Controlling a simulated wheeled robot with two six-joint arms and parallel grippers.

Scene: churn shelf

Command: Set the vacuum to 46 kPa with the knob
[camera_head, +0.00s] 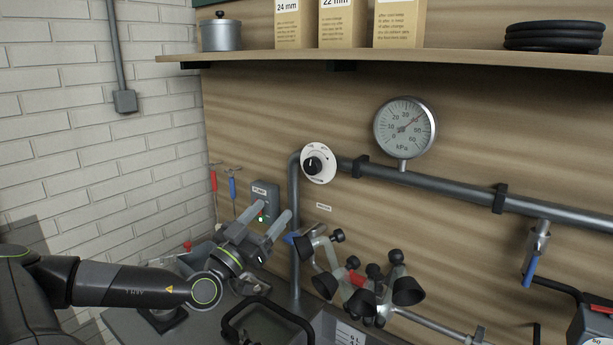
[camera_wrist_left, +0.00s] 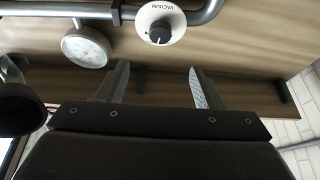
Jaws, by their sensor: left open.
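The vacuum knob (camera_head: 313,163) is black on a white round dial, mounted on the grey pipe. In the left wrist view the knob (camera_wrist_left: 160,33) shows on its dial marked VACUUM, beyond the fingertips and roughly centred between them.
A grey switch box (camera_head: 265,198) with a green light is on the wall behind my left fingers. Black-cupped milking claws (camera_head: 368,285) hang to the right below the pipe. A wooden shelf (camera_head: 400,61) runs above. The board around the knob is clear.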

